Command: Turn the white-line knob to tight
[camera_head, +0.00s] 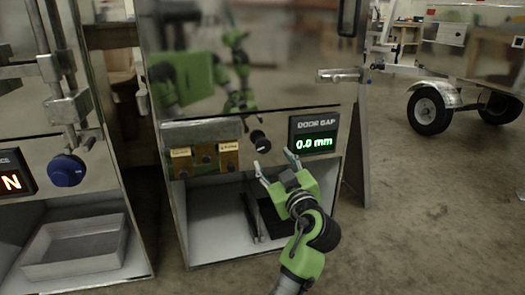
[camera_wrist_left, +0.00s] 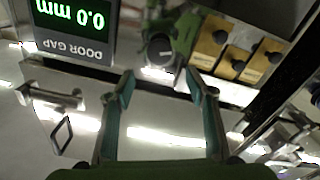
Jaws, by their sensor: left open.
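The black knob (camera_head: 261,141) is on the panel of the middle cabinet, left of the display. It also shows in the left wrist view (camera_wrist_left: 159,47), where a pale streak lies below it; I cannot tell if that is its white line. My right gripper is not in view.
Several small dark knobs sit on yellowish labelled plates (camera_head: 206,159) left of the black knob. A blue knob (camera_head: 67,171) and a metal tray (camera_head: 75,250) are on the left cabinet. A wheeled trailer (camera_head: 455,85) stands at the back right. Floor (camera_head: 430,220) to the right is clear.

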